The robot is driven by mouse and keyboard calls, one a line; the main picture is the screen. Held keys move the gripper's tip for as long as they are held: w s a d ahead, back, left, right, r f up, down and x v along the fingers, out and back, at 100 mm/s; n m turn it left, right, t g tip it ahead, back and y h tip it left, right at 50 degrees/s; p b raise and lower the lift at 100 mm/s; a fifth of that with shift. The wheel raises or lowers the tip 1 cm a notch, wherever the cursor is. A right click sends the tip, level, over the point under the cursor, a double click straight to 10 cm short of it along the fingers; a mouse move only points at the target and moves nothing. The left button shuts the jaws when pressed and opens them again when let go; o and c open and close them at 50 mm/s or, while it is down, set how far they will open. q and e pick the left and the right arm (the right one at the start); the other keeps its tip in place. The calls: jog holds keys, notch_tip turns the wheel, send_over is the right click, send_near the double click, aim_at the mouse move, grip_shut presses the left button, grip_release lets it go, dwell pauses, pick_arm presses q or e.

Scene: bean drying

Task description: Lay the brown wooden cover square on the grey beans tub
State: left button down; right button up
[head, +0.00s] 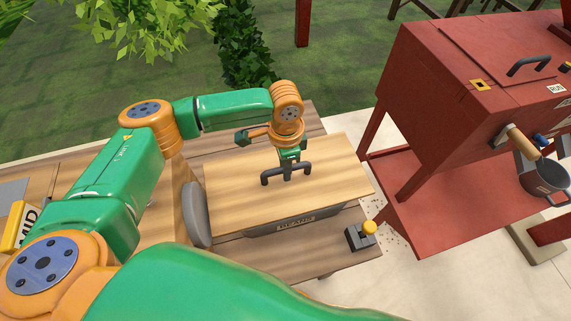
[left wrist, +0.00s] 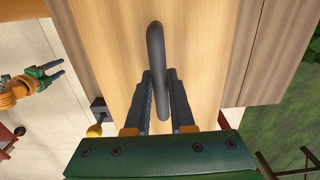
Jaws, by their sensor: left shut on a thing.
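The brown wooden cover (head: 335,165) is a broad flat board with a dark bar handle (head: 272,178). My left gripper (head: 291,171) is shut on that handle from above; the left wrist view shows its fingers (left wrist: 160,100) on both sides of the bar (left wrist: 155,45). The grey beans tub (head: 263,229) is under the cover, with only its labelled front wall showing. The cover hides the tub's rim, so I cannot tell whether they touch. Their front edges look roughly parallel. My right gripper (left wrist: 58,72) shows at the left of the left wrist view, fingers apart and empty.
A grey box with a yellow knob (head: 369,228) stands at the table's front right. A grey round object (head: 196,215) is left of the cover, and a scoop (head: 246,136) lies behind it. A red machine (head: 440,90) with a handled pot (head: 545,178) stands at right.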

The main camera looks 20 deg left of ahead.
pick_arm(q)
jog(key=c, duration=0.8)
grip_release()
jog(key=shift+o, duration=0.2)
notch_tip(320, 180, up, 12)
